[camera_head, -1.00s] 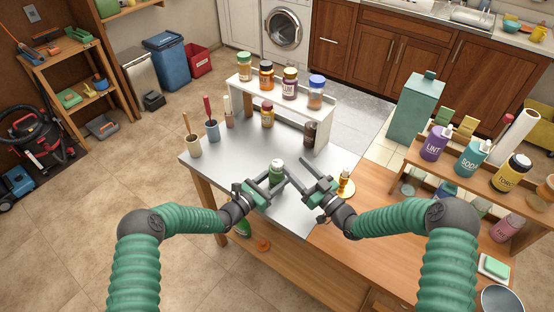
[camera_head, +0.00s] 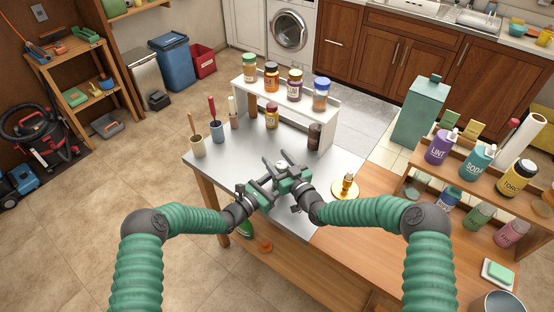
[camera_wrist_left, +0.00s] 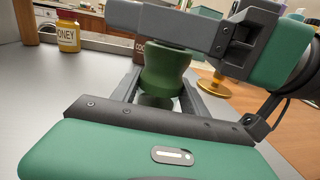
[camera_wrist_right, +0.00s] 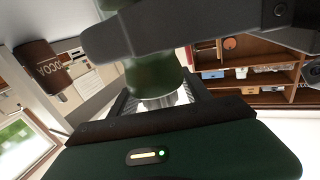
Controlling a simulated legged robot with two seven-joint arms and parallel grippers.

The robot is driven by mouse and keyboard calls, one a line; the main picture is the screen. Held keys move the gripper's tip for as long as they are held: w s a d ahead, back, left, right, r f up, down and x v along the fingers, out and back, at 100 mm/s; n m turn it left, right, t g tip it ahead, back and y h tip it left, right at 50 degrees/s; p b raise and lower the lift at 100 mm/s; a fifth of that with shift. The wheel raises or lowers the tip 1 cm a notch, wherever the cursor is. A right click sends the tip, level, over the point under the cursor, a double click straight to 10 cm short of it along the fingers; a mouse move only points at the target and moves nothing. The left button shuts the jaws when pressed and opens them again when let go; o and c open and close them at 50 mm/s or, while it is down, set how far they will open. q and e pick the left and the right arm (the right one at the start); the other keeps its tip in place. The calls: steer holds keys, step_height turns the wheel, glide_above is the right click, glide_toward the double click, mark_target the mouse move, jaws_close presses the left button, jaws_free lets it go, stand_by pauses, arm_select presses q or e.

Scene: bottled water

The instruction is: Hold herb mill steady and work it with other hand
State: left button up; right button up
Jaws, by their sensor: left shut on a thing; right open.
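The green herb mill stands upright on the steel part of the table. Only its pale top (camera_head: 281,163) shows clearly in the head view. Its green waisted body (camera_wrist_left: 163,75) shows in the left wrist view and also in the right wrist view (camera_wrist_right: 155,76). My left gripper (camera_head: 270,180) is shut on the body, low down. My right gripper (camera_head: 278,165) is open at the height of the mill's top, above the left one. One of its fingers crosses the top in the left wrist view, hiding it. I cannot tell whether it touches the mill.
A white rack (camera_head: 290,100) with several jars stands behind, with a honey jar (camera_head: 272,116) and a brown cocoa tin (camera_head: 314,136) nearby. Cups with utensils (camera_head: 197,146) stand at the left. A gold item on a round base (camera_head: 346,186) is right of my right gripper.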

jaws_close()
stand_by(0.3)
steer(key=shift+y, duration=0.3)
steer(key=shift+s+a+n+g+y, duration=0.15)
steer(key=shift+n+g+y, duration=0.7)
steer(key=shift+y, duration=0.1)
steer(key=shift+s+a+n+g+y, duration=0.1)
steer(key=shift+a+n+g+y, duration=0.05)
steer(key=shift+n+g+y, duration=0.7)
jaws_free()
steer(key=v, duration=1.2)
steer(key=shift+f, duration=0.2)
